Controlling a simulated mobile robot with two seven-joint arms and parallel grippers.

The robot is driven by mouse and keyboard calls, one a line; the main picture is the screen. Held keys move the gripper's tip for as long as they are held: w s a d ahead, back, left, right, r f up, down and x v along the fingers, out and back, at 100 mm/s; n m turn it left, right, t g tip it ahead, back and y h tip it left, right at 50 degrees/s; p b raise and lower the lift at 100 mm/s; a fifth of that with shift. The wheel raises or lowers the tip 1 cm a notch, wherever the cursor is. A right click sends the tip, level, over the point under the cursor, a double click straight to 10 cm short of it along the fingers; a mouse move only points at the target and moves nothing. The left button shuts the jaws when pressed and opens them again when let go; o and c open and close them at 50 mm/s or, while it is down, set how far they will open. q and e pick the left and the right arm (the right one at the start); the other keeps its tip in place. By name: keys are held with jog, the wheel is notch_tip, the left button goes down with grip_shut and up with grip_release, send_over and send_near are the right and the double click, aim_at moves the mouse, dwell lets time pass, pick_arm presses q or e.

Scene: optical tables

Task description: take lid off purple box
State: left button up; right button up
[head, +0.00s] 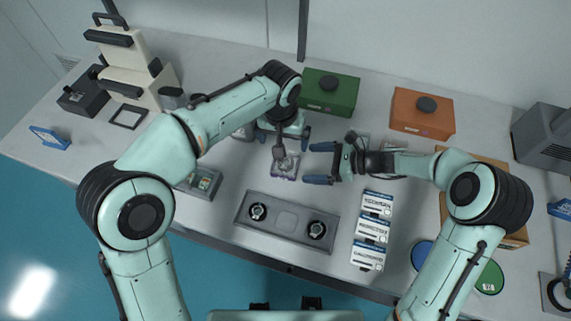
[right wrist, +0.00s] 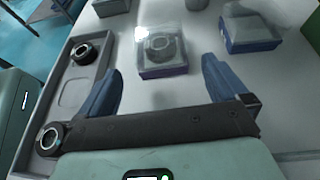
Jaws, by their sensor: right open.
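The purple box (head: 284,168) sits on the table near the middle of the head view. In the right wrist view the purple box (right wrist: 163,71) has a clear lid (right wrist: 150,37) over it, with a dark ring-shaped part inside. My right gripper (head: 318,163) is open and empty, just right of the box, with its fingers pointing at it. In the right wrist view the box lies beyond and between the fingertips, apart from both. My left gripper (head: 283,134) is just behind the box in the head view.
A grey tray (head: 287,199) with two round parts lies in front. A second clear-topped box (right wrist: 250,38) stands nearby. Green (head: 328,94) and orange (head: 421,113) boxes stand behind. White labelled boxes (head: 371,228) stand front right, near my right arm.

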aim_at(285, 161)
jog(key=shift+x, duration=2.5)
jog(key=shift+r, duration=0.1)
jog(key=c, duration=1.4)
pick_arm(q)
jog(key=f, duration=0.4)
jog(key=w+f, duration=0.1)
jog(key=f, duration=0.3)
jog(key=w+f, duration=0.1)
jog(key=f, duration=0.4)
jog(key=shift+d+f, duration=0.1)
jog(key=shift+d, duration=0.1)
